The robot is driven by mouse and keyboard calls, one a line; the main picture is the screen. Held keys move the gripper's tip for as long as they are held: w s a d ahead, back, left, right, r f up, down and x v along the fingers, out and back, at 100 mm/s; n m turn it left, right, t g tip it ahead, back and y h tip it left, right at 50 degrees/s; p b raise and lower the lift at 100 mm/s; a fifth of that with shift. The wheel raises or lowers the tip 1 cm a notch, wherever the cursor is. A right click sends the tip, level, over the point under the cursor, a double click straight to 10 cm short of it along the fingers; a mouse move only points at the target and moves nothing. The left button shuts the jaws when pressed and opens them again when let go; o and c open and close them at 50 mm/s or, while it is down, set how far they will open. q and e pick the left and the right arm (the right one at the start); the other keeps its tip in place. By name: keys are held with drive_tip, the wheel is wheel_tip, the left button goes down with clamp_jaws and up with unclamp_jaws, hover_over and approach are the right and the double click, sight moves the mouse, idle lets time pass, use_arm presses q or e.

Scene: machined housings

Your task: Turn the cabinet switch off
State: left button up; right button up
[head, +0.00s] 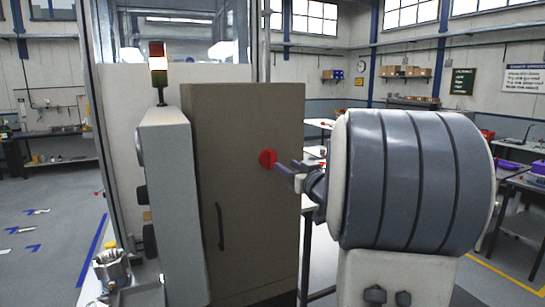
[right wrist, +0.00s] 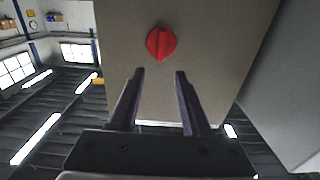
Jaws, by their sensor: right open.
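The cabinet (head: 255,200) is a tall brown-grey box with a dark vertical handle (head: 220,226) on its door. Its switch is a round red knob (head: 267,159) on the upper part of the door. In the right wrist view the red knob (right wrist: 161,44) shows a raised grip bar, and it lies just beyond the fingertips, roughly between their lines. My right gripper (head: 284,167) points at the knob from the right, close to it. In the right wrist view my right gripper (right wrist: 159,72) is open with nothing between its fingers. My left gripper is not in view.
A grey machine housing (head: 172,200) with a signal lamp (head: 158,70) stands directly left of the cabinet. A metal fixture (head: 112,268) sits at the lower left. Workbenches stand behind on the right. Open floor lies at the left.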

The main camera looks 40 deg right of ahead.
sight(272, 157)
drive_tip(key=p+x, duration=0.3)
drive_tip(key=x, duration=0.5)
drive_tip(key=shift+w, duration=0.25)
drive_tip(key=shift+w+d, duration=0.1)
drive_tip(key=shift+w, duration=0.25)
drive_tip(key=shift+f, duration=0.1)
clamp_jaws()
